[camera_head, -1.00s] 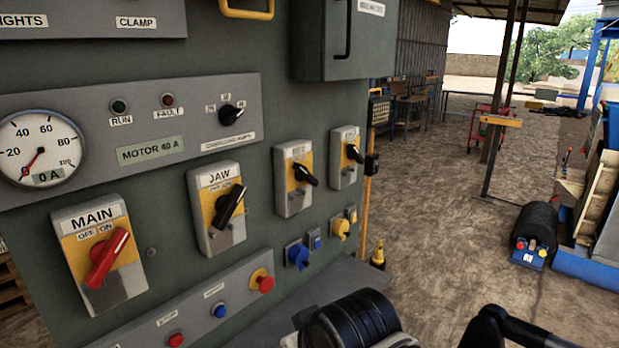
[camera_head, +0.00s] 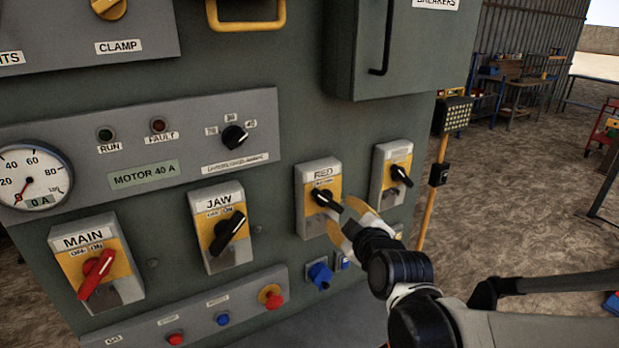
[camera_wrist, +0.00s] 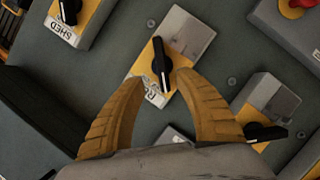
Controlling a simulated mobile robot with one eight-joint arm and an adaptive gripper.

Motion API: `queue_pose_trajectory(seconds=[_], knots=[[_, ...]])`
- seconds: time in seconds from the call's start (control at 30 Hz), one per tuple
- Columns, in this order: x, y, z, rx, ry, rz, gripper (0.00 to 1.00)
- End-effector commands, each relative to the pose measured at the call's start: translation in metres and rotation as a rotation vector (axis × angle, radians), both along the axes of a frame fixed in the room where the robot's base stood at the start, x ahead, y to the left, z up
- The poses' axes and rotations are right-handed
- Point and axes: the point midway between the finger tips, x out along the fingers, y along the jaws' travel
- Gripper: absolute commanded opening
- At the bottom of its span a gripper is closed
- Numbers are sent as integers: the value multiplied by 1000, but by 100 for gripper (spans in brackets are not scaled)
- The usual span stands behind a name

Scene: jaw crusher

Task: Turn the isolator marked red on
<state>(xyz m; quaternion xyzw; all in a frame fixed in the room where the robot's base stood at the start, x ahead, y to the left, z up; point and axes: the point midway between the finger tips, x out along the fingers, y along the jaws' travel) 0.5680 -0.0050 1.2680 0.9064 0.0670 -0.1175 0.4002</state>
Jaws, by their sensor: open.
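The isolator marked RED (camera_head: 311,214) is a grey box with a yellow plate and a black handle (camera_head: 325,197) on the panel. In the head view the handle slants down to the right, and my gripper partly covers its lower end. My gripper (camera_head: 350,216) is open at this isolator, coming from the lower right. In the wrist view the black handle (camera_wrist: 161,64) shows at and just beyond the gap between my open yellow fingers (camera_wrist: 160,78). I cannot tell whether a finger touches it. The label is partly hidden by a finger in that view.
The JAW isolator (camera_head: 213,252) and the MAIN isolator with a red handle (camera_head: 97,275) are to the left. Another isolator (camera_head: 390,190) is close on the right. A blue socket (camera_head: 320,274) sits below, and a grey box (camera_head: 400,50) juts out above.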

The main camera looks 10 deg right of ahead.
Motion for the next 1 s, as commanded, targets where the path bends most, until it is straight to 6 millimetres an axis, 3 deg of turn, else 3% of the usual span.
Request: queue_pose_trajectory(seconds=[0.4, 0.6, 0.87, 1.0], knots=[[75, 3, -23, 1, 2, 0, 40], [87, 3, -26, 1, 2, 0, 40], [88, 3, -26, 2, 2, 0, 39], [88, 3, -26, 2, 3, -1, 0]])
